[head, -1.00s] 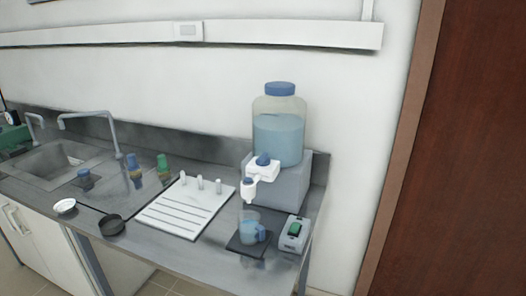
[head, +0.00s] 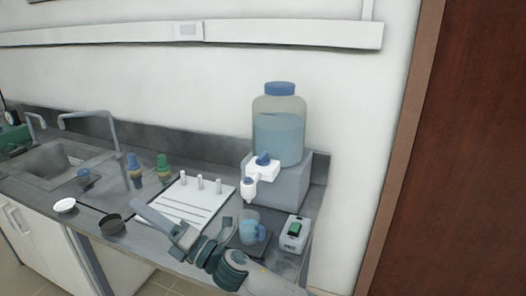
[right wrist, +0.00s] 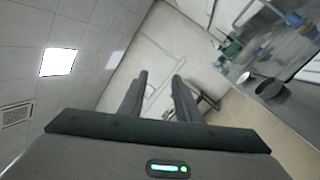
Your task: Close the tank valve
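The tank (head: 279,135) is a clear jug with a blue cap and light blue liquid, standing on a grey block. Its white tap (head: 262,172) has a blue valve knob (head: 263,159) on top, and another blue part sits lower at the spout. A beaker (head: 252,233) with blue liquid stands below the spout on a dark plate. My right gripper (head: 152,215) is over the counter's front, left of and below the tap, apart from it. In the right wrist view its two fingers (right wrist: 160,76) are apart with nothing between them. My left gripper is not in view.
A white tray (head: 165,213) with several upright pegs lies left of the tap. Dishes, bottles and a sink (head: 50,160) are further left. Wall lies behind.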

